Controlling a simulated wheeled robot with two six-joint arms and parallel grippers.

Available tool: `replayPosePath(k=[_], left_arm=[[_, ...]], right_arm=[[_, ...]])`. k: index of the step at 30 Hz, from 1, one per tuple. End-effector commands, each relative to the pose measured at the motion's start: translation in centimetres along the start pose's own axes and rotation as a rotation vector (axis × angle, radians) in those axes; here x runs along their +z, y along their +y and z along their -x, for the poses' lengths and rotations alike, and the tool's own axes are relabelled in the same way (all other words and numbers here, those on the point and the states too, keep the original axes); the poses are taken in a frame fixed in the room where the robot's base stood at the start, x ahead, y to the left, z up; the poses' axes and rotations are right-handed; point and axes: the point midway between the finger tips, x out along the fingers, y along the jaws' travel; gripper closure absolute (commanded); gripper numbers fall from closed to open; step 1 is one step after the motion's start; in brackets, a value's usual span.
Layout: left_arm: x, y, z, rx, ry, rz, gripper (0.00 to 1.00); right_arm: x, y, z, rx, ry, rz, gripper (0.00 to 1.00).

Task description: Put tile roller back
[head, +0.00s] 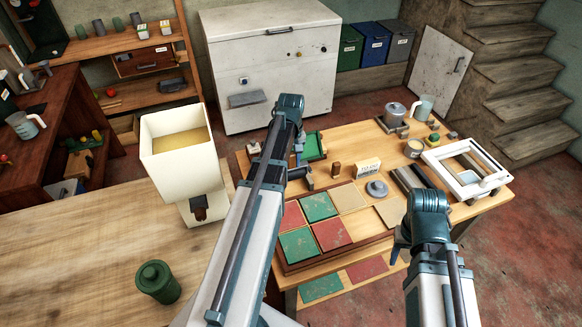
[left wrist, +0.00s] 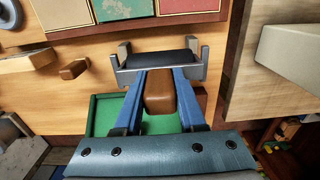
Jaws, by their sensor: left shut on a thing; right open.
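The tile roller (left wrist: 160,65) has a dark roll in a grey frame and a brown handle. In the left wrist view, the blue fingers of my left gripper (left wrist: 158,82) are shut on its handle. Its roll points toward the tiles, and it sits over the edge of a green tray (left wrist: 104,108). In the head view the tray (head: 315,147) shows beside my left gripper (head: 294,160), and the roller is mostly hidden by my arm. I cannot tell whether the roller touches the table. My right gripper (head: 402,246) is open and empty at the table's front right.
Red, green and tan tiles (head: 318,206) lie on a board. A small brown peg (head: 336,170), a lettered card (head: 367,168) and a grey round lid (head: 377,189) stand behind them. A cream bin-like device (head: 180,140) stands left. A white frame (head: 467,167) lies right.

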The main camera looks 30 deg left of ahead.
Motion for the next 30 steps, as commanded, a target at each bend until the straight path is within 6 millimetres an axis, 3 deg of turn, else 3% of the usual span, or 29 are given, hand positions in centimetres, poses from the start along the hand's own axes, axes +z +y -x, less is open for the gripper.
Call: replayPosePath(k=[6,14,30], left_arm=[[-1.4,0.5,-0.1,0.000,0.000,0.001,1.00],[-1.1,0.4,-3.7,0.000,0.000,0.001,1.00],[-1.1,0.4,-4.3,0.000,0.000,0.000,1.00]], right_arm=[[0.0,0.0,-0.1,0.000,0.000,0.000,0.50],[-0.2,-0.4,-3.7,0.000,0.000,0.000,0.50],[-0.2,-0.4,-4.3,0.000,0.000,0.000,0.50]])
